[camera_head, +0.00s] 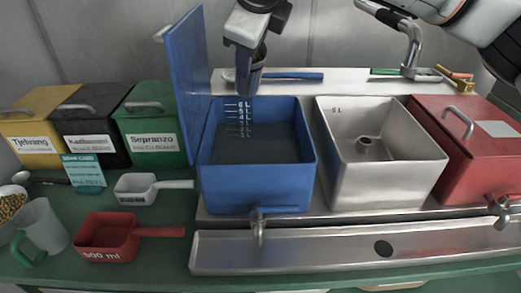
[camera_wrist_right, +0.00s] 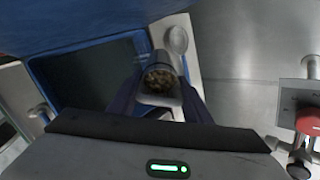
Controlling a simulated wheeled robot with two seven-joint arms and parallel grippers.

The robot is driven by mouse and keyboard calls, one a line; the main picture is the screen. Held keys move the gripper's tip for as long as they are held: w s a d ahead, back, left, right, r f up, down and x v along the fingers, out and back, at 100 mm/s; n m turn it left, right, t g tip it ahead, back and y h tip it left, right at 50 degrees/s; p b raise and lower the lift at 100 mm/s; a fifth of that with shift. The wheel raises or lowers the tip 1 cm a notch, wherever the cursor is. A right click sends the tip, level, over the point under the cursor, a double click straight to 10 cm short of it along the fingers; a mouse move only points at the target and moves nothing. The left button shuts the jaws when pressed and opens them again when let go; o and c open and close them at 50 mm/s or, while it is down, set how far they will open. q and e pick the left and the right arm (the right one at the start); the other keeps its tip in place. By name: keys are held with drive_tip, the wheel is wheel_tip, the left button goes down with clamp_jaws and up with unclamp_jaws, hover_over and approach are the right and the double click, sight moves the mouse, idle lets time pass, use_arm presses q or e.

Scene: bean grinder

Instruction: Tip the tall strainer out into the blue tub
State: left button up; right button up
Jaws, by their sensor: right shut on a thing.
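The tall strainer (camera_head: 254,78) is a dark cylinder held above the back edge of the blue tub (camera_head: 212,190). In the right wrist view the strainer (camera_wrist_right: 160,62) shows brown, bean-like bits (camera_wrist_right: 159,79) inside its mouth. My right gripper (camera_head: 247,42) comes down from the top and is shut on the strainer; its fingers (camera_wrist_right: 158,100) flank it in the wrist view. The tub is open, with litre marks on its back wall and a dark surface inside. My left gripper is not in view.
The blue lid (camera_head: 187,80) stands upright at the tub's left. A steel tub (camera_head: 390,185) and a closed red tub (camera_head: 470,150) stand to the right. A red scoop (camera_head: 105,235) and a white scoop (camera_head: 136,187) lie at left. A blue-handled spoon (camera_head: 295,76) lies behind.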

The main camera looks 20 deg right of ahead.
sight(252, 70)
drive_tip(key=shift+f+t+b, duration=0.2)
drive_tip(key=shift+t+b, duration=0.1)
drive_tip(key=shift+b, duration=0.15)
drive_tip(key=b, duration=0.1)
drive_tip(key=t+b, duration=0.1)
drive_tip(key=shift+s+a+f+b, duration=0.1)
drive_tip(key=shift+s+f+b, duration=0.15)
drive_tip(key=shift+f+b, duration=0.3)
drive_tip(key=shift+b, duration=0.3)
drive_tip(key=shift+t+b, duration=0.3)
drive_tip(key=shift+s+f+t+b, duration=0.15)
drive_tip(key=shift+f+t+b, duration=0.35)
drive_tip(key=shift+b, duration=0.7)
use_arm(q)
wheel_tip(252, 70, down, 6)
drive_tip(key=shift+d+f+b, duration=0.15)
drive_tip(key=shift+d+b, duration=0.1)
drive_tip(key=shift+b, duration=0.1)
use_arm(e)
drive_tip(key=shift+f, duration=0.25)
use_arm(q)
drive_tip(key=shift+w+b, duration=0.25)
drive_tip(key=shift+b, duration=0.1)
use_arm(e)
drive_tip(key=shift+f+h, duration=0.15)
drive_tip(key=shift+h, duration=0.15)
